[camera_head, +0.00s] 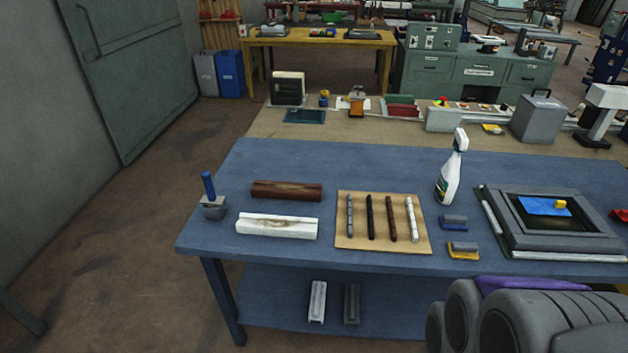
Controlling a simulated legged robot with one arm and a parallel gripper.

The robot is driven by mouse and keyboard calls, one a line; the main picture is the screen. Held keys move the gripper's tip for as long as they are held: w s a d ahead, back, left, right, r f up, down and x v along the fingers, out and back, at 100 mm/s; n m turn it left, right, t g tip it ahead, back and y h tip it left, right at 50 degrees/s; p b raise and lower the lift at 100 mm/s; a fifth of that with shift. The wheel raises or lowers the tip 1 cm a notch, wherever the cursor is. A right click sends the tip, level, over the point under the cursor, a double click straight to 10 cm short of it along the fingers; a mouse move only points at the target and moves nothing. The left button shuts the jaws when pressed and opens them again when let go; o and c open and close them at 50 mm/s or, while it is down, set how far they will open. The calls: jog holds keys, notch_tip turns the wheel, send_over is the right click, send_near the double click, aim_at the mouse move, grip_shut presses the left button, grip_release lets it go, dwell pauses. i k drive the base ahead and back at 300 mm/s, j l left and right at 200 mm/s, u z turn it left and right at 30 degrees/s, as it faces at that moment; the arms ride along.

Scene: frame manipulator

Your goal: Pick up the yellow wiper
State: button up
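A yellow wiper (463,251) with a grey upper part lies flat near the front edge of the blue table, right of centre. A similar blue wiper (453,222) lies just behind it, a small gap apart. Grey rounded parts of my own arm fill the lower right corner, in front of the table edge and below the yellow wiper. My gripper's fingertips do not show, and nothing is seen touching the wiper.
The blue table (350,163) also bears a wooden board (380,243) with several rods left of the wipers, a white spray bottle (450,180) behind them, and a dark grey frame (500,225) to their right. A trowel-like tool (211,204) stands far left.

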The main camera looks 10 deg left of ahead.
aim_at(457, 250)
jog(key=i+j+z, duration=0.5)
jog(key=j+z, duration=0.25)
jog(key=i+j+z, duration=0.25)
jog(key=j, duration=0.2)
jog(key=j+z, duration=0.25)
jog(key=j, duration=0.1)
